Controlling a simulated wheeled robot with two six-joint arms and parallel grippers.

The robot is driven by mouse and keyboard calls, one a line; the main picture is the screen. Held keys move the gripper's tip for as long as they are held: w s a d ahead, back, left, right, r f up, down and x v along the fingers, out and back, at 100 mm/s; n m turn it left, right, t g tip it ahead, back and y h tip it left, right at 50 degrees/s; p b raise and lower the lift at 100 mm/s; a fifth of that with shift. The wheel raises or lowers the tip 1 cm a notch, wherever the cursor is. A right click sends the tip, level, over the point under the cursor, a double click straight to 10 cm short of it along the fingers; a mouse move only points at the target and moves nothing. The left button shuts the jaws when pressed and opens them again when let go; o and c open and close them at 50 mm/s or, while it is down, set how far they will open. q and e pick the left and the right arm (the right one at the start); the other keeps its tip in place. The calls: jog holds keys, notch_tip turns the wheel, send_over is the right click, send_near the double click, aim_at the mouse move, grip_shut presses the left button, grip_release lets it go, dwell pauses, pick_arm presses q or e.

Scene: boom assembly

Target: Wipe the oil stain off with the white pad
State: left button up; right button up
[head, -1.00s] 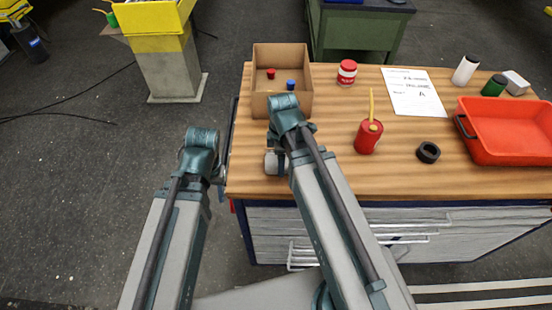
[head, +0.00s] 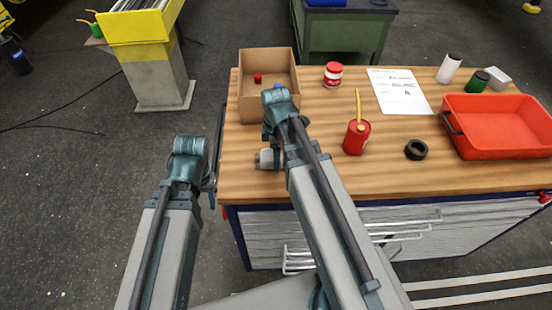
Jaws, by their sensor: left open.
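A small white block (head: 497,78), which looks like the white pad, lies at the far right back of the wooden bench top (head: 300,180), beside a green bottle. I see no oil stain on the visible wood; my arms hide part of it. My left gripper (head: 211,190) hangs off the left edge of the bench, mostly hidden by its own arm. It is open, with nothing visible in it. My right arm reaches over the bench's left part. Its gripper end (head: 266,158) is largely hidden behind the arm, so its jaws cannot be made out. Both are far from the white block.
A cardboard box (head: 246,97) stands at the bench's back left. A red-lidded jar (head: 333,75), paper sheet (head: 401,91), red oil can (head: 356,138), black ring (head: 416,149), red tray (head: 500,125), white bottle (head: 449,68) and green bottle (head: 479,80) are on the bench.

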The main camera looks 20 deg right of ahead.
jog(key=shift+w, duration=0.25)
jog(key=shift+w+d, duration=0.3)
jog(key=shift+w, duration=0.6)
jog(key=shift+w+d, duration=0.3)
jog(key=shift+w, duration=0.6)
jog(key=shift+s+d+f, duration=0.1)
jog(key=shift+s+d, duration=0.2)
jog(key=shift+d, duration=0.45)
jog(key=shift+s+d, duration=0.3)
jog(key=shift+d, duration=0.45)
jog(key=shift+s+a, duration=0.1)
jog(key=shift+s, duration=0.8)
jog(key=shift+s+a, duration=0.2)
jog(key=shift+s, duration=0.3)
jog(key=shift+s+a, duration=0.15)
jog(key=shift+s, duration=0.3)
